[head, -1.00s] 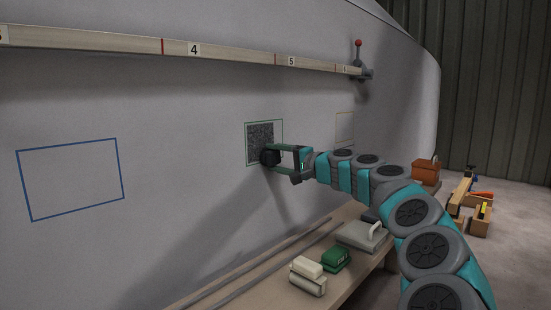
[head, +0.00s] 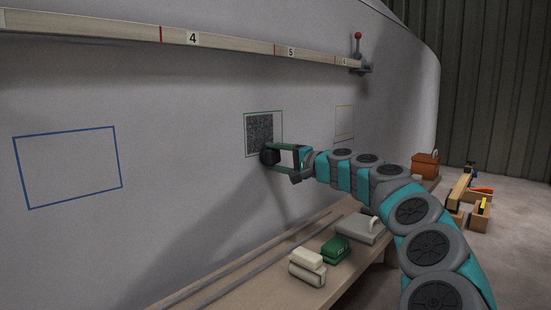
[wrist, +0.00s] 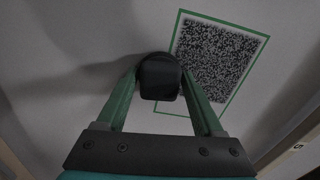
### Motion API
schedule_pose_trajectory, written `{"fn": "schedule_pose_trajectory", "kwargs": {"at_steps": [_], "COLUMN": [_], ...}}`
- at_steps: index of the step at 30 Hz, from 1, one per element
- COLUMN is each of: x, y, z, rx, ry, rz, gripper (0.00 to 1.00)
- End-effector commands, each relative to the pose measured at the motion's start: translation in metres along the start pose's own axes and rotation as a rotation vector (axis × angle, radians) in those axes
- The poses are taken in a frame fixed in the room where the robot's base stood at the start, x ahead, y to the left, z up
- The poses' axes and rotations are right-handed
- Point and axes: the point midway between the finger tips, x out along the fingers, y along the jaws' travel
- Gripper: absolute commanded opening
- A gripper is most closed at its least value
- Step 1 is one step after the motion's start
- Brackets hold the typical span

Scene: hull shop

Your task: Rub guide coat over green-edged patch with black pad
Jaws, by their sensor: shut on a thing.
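The green-edged patch (head: 263,133) is on the pale hull wall, mostly filled with dark speckled guide coat. It also shows in the wrist view (wrist: 216,62), with a pale strip between the speckle and the green line. My gripper (head: 273,156) is shut on the black pad (head: 268,156). In the wrist view the pad (wrist: 160,77) sits between the green fingers, over the patch's lower left edge as seen there. In the head view the pad is at the patch's lower edge. I cannot tell whether it touches the hull.
A blue-edged patch (head: 67,168) is to the left and an orange-edged patch (head: 344,122) to the right. A numbered batten (head: 230,46) runs above. A bench (head: 240,272) below holds a cream block (head: 307,267), a green block (head: 335,249) and a grey handled tool (head: 361,228).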

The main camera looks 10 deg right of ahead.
Motion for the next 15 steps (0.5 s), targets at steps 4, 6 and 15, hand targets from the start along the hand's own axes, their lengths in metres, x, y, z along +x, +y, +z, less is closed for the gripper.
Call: {"fn": "schedule_pose_trajectory", "kwargs": {"at_steps": [4,6,15], "x": [0.0,0.0,-0.011], "y": [0.0,0.0,0.0], "z": [0.001,0.0,-0.001], "rx": [0.0,0.0,-0.001], "ry": [-0.001,-0.001,0.001], "rz": [0.0,0.0,-0.001], "gripper": [0.2,0.2,0.2]}}
